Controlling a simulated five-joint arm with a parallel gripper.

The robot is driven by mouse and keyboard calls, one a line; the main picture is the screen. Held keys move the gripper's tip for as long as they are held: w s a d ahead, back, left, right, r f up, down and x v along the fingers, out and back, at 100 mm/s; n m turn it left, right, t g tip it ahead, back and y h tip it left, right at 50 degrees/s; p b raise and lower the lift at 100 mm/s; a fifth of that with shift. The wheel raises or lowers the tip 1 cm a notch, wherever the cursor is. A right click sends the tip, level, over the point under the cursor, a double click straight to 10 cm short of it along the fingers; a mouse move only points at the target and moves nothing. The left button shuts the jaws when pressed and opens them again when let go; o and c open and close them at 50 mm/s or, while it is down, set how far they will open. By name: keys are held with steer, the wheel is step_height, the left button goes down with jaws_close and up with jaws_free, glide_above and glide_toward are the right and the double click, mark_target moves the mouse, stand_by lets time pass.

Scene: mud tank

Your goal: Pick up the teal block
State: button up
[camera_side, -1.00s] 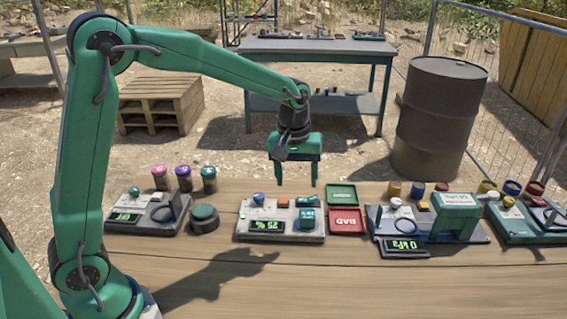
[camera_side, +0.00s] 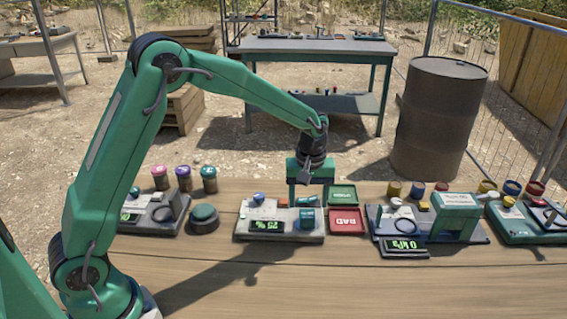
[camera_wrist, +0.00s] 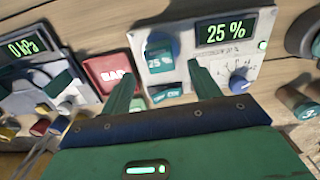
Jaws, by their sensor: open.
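A teal block (camera_side: 307,219) marked 25 sits on the grey panel (camera_side: 255,236) with the 25 % display. In the wrist view the teal block (camera_wrist: 160,54) lies just beyond and between my fingertips. A smaller teal piece with lettering (camera_wrist: 167,93) is on the same panel, nearer my gripper and between the fingers. My gripper (camera_side: 308,201) points down, open and empty, low over the panel's rear right part. Both fingers also show in the wrist view (camera_wrist: 165,68). Whether the fingertips touch the panel is hard to tell.
A red tray marked BAD (camera_side: 346,221) and a green tray (camera_side: 343,194) are close right of the panel. A 0 kPa instrument (camera_side: 455,215) is farther right. A round dark button (camera_side: 204,218) and lidded jars (camera_side: 184,180) are left. The bench front is clear.

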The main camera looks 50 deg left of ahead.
mark_target(307, 213)
steer(key=shift+s+f, duration=0.1)
steer(key=shift+f, duration=2.6)
steer(key=c, duration=1.2)
steer(key=shift+o, duration=0.2)
steer(key=shift+r, duration=0.2)
steer(key=shift+d+r, duration=0.1)
steer(key=shift+r, duration=0.45)
steer(key=r, duration=0.3)
steer(key=shift+s+d+r, duration=0.1)
steer(key=shift+s+d, duration=0.1)
steer(key=shift+d, duration=0.1)
steer(key=s+d+r, duration=0.6)
steer(key=d, duration=0.2)
steer(key=shift+s+d+r, duration=0.2)
steer(key=shift+s+d, duration=0.1)
steer(key=shift+d, duration=0.05)
steer(key=shift+w, duration=0.1)
